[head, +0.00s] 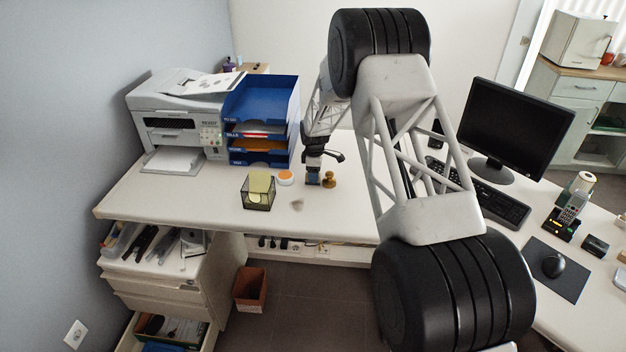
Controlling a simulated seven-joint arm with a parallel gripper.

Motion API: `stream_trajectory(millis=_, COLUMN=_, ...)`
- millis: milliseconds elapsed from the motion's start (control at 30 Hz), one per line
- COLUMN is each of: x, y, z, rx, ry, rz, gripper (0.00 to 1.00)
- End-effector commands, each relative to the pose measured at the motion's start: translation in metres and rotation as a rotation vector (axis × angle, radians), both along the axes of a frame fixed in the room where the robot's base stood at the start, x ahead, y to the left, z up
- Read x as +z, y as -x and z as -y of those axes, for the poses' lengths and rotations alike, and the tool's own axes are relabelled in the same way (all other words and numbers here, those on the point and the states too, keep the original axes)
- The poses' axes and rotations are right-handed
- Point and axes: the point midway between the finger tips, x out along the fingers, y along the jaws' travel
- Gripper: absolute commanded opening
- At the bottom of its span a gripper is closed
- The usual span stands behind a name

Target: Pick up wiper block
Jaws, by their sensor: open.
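My gripper (314,172) is small in the head view, at the far end of my arm, low over the middle of the white desk. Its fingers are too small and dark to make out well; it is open. I cannot pick out the wiper block with certainty; it may be hidden by my gripper or arm. A small grey-brown patch (297,204) lies on the desk just in front and left of my gripper, too small to identify.
A brown stamp-like object (329,179) stands right beside my gripper. An orange-topped round tub (285,178) and a dark mesh note holder (258,191) are to the left. Blue stacked trays (265,157) and a printer (180,120) stand behind. The desk's front left is clear.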

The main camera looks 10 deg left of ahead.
Motion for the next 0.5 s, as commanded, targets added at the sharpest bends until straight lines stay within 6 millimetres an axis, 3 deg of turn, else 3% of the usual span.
stream_trajectory(millis=200, x=-0.0144, y=0.0002, z=-0.0001, rx=0.0, ry=0.0, rz=-0.001, gripper=0.62)
stream_trajectory(millis=500, x=-0.0146, y=0.0002, z=-0.0001, rx=0.0, ry=0.0, rz=0.0, gripper=0.62)
